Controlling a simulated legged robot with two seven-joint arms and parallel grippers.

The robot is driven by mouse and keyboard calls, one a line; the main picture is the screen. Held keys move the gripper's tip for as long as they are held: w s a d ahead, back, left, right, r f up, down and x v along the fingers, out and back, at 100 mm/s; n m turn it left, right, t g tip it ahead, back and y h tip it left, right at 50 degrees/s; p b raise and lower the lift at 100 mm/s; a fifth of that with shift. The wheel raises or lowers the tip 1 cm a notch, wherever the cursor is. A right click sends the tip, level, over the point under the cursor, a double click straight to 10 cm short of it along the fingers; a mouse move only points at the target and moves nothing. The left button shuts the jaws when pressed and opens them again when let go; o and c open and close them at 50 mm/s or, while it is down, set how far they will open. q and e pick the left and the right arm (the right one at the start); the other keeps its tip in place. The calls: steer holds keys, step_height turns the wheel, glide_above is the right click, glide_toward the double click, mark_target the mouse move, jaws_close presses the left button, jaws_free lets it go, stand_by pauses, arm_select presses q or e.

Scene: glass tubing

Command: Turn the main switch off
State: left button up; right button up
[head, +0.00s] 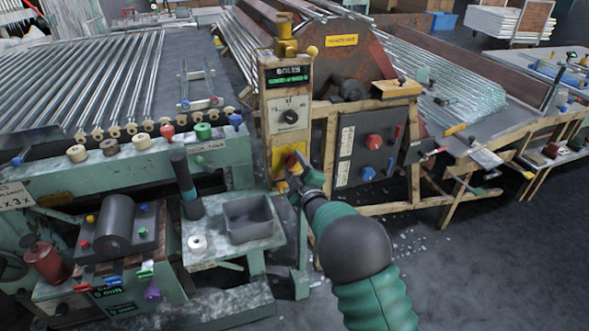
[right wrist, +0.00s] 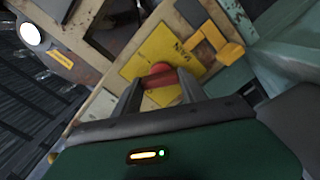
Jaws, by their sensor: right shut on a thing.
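The main switch is a red knob (right wrist: 160,74) on a yellow plate (right wrist: 140,64) with dark lettering, on the front of a control post. In the head view the yellow plate (head: 286,153) shows low on the post (head: 268,117), but my right gripper hides the knob. My right gripper (head: 295,175) is at the plate. In the right wrist view its two fingers (right wrist: 161,92) are shut on the red knob, one on each side. The knob's exact setting cannot be told. My left gripper is not in view.
Above the plate sit a black dial (head: 290,117) and a green-lettered display (head: 288,76). A dark box with a red knob (head: 374,142) and a blue knob (head: 368,173) stands to the right. A grey bin (head: 248,218) is at the left. Racks of glass tubes (head: 90,75) lie behind.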

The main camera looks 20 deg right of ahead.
steer(key=n, duration=0.1)
steer(key=n+b, duration=0.1)
steer(key=n, duration=0.3)
steer(key=shift+a+f, duration=0.25)
steer(key=shift+n+b, duration=0.35)
steer(key=shift+n, duration=0.55)
steer(key=shift+s+f, duration=0.1)
steer(key=shift+f, duration=0.05)
steer(key=o, duration=1.4)
steer(key=shift+a, duration=0.1)
steer(key=shift+c, duration=0.2)
steer(key=shift+r, duration=0.2)
steer(key=shift+s, duration=0.15)
steer(key=s+p, duration=0.3)
steer(key=s, duration=1.3)
steer(key=shift+s+d, duration=0.2)
steer(key=shift+d, duration=0.1)
